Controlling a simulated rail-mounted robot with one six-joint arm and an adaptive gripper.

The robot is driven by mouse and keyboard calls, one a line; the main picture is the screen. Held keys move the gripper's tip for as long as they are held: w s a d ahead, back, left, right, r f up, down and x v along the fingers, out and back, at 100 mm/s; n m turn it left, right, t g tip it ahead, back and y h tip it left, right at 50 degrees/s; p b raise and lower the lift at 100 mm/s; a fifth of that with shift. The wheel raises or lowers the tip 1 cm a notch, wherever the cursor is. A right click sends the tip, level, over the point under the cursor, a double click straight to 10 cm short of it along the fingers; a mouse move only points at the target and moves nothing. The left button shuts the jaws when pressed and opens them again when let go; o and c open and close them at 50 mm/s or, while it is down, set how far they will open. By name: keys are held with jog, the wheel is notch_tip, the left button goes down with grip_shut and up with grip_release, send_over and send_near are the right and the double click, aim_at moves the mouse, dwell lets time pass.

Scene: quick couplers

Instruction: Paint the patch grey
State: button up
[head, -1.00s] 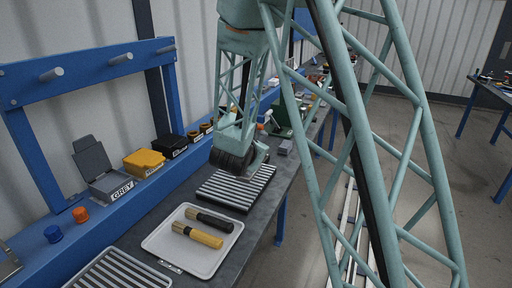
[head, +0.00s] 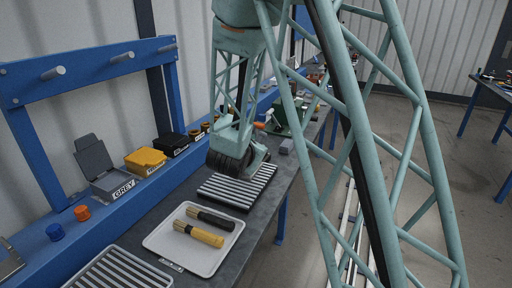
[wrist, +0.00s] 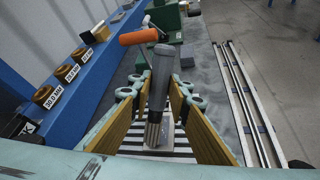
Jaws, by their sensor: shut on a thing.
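My gripper (wrist: 155,108) is shut on a grey-handled brush (wrist: 159,80), whose bristles point down between the fingers. In the head view my gripper (head: 233,160) is low over the far end of a dark rack with pale slats (head: 240,186). A pale area (wrist: 166,138) shows behind the bristles in the wrist view; I cannot tell whether it is the patch or whether the bristles touch it. The grey paint box (head: 112,182), labelled GREY, stands open with its lid raised.
A white tray (head: 160,240) holds a black-handled brush (head: 213,219) and a yellow-handled brush (head: 200,235). A yellow box (head: 146,160) and a black box (head: 172,145) stand closed on the blue shelf. An orange-handled tool (wrist: 138,37) and green equipment lie beyond the gripper.

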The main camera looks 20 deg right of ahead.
jog(key=shift+r+p, duration=0.9)
jog(key=shift+r, duration=2)
